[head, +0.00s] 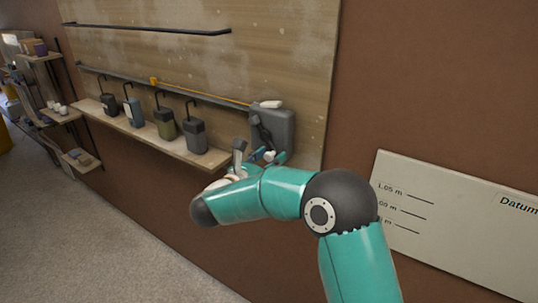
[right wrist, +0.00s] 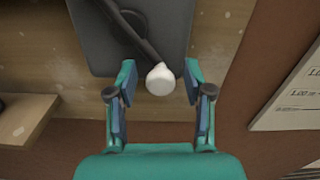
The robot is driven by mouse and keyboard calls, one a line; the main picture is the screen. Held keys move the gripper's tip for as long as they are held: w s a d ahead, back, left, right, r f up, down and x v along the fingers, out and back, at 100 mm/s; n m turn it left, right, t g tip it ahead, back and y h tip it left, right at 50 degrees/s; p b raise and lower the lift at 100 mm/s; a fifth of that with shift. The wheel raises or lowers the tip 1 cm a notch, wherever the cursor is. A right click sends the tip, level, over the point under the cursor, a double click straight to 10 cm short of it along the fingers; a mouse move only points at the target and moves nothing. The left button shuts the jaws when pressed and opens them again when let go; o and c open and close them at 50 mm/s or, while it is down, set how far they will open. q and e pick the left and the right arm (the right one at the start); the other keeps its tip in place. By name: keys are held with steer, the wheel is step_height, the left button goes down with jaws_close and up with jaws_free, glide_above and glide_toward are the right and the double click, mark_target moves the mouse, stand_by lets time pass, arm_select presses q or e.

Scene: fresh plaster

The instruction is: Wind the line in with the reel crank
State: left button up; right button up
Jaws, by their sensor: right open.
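The reel is a dark grey box (head: 283,128) on the plaster board, with a black crank arm (head: 259,128) on its front. In the right wrist view the reel (right wrist: 90,35) fills the top, and its crank arm (right wrist: 133,38) slants down to a white round knob (right wrist: 161,79). A yellow line (head: 205,92) runs from the reel up left to a small yellow piece (head: 153,81). My right gripper (head: 258,158) is open at the reel's lower front. In the right wrist view its fingertips (right wrist: 159,80) stand either side of the knob, with gaps showing. My left gripper is not in view.
A wooden shelf (head: 137,132) left of the reel holds several dark containers with hooked tops. Dark rails (head: 145,28) cross the board. A pale datum panel (head: 455,225) is on the brown wall at right. The floor at lower left is clear.

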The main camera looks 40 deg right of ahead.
steer(key=shift+c, duration=0.2)
jaws_close()
steer(key=shift+r+b, duration=0.1)
steer(key=shift+b, duration=0.25)
stand_by(0.5)
